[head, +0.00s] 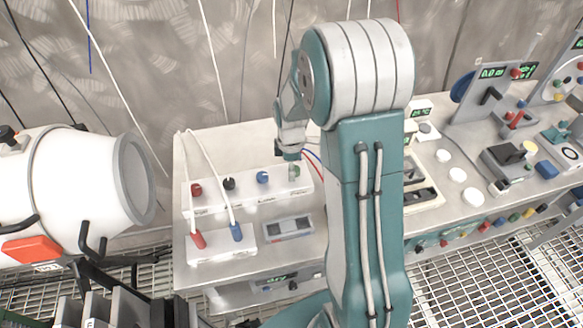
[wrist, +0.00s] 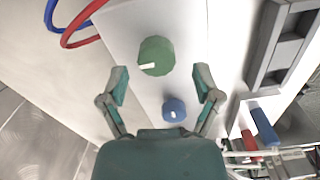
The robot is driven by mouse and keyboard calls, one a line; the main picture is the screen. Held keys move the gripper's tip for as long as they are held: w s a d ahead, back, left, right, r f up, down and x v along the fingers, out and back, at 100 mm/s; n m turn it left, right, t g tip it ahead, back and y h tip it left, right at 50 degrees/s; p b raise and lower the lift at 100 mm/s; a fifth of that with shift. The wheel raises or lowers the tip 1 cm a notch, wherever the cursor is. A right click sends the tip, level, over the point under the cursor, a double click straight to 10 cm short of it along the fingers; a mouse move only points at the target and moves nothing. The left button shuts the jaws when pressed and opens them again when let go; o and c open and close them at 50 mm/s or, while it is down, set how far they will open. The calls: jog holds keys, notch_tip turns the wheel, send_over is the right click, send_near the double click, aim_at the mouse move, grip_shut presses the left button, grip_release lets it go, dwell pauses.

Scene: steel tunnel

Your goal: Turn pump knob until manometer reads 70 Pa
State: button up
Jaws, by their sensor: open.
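A green knob (wrist: 156,55) with a white pointer mark sits on a white box (wrist: 130,20) in the wrist view, just beyond the fingertips. A smaller blue knob (wrist: 174,108) is nearer to me on the same box, between the fingers. My gripper (wrist: 161,80) is open, its two fingers spread to the left and right, with nothing held. In the head view my gripper (head: 291,150) is above the right end of the white box (head: 250,200), pointing down over the green knob (head: 294,170). I cannot tell which display is the manometer.
Red (head: 196,190), black (head: 229,184) and blue (head: 263,177) knobs line the box. A smaller box (head: 222,246) with red and blue plugs stands in front. A grey module (head: 289,228) is beside it. Instruments with green displays (head: 492,73) stand right. Red and blue cables (wrist: 72,30) loop nearby.

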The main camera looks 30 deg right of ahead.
jog(key=shift+f, duration=0.3)
jog(key=shift+d+f, duration=0.1)
jog(key=shift+d, duration=0.55)
jog(key=c, duration=0.9)
jog(key=shift+a, duration=0.1)
grip_shut()
jog(key=shift+a, duration=0.15)
